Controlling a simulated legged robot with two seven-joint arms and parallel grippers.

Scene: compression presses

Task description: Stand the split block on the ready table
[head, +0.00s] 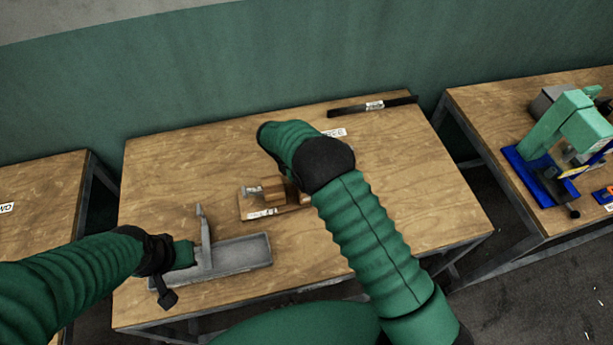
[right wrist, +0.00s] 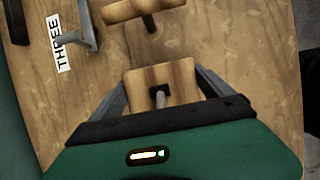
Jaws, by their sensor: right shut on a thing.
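In the right wrist view my right gripper (right wrist: 162,82) is shut on a square wooden block (right wrist: 180,75), with one grey finger on each side. A short grey metal piece shows at the block's middle; I cannot tell a split in it. In the head view my right arm hides this gripper. Brown wooden parts (head: 274,188) on a labelled wooden base show left of that arm; I cannot tell which is the held block. My left gripper (head: 204,235) is over the left part of a grey tray (head: 250,249), its jaw opening unclear.
The middle table (head: 165,165) has a black bar (head: 385,104) at its back edge and a label reading THREE (right wrist: 63,45). A wooden crossbar (right wrist: 125,11) lies beyond the held block. A green and blue press (head: 563,130) stands on the right table. The middle table's left back is clear.

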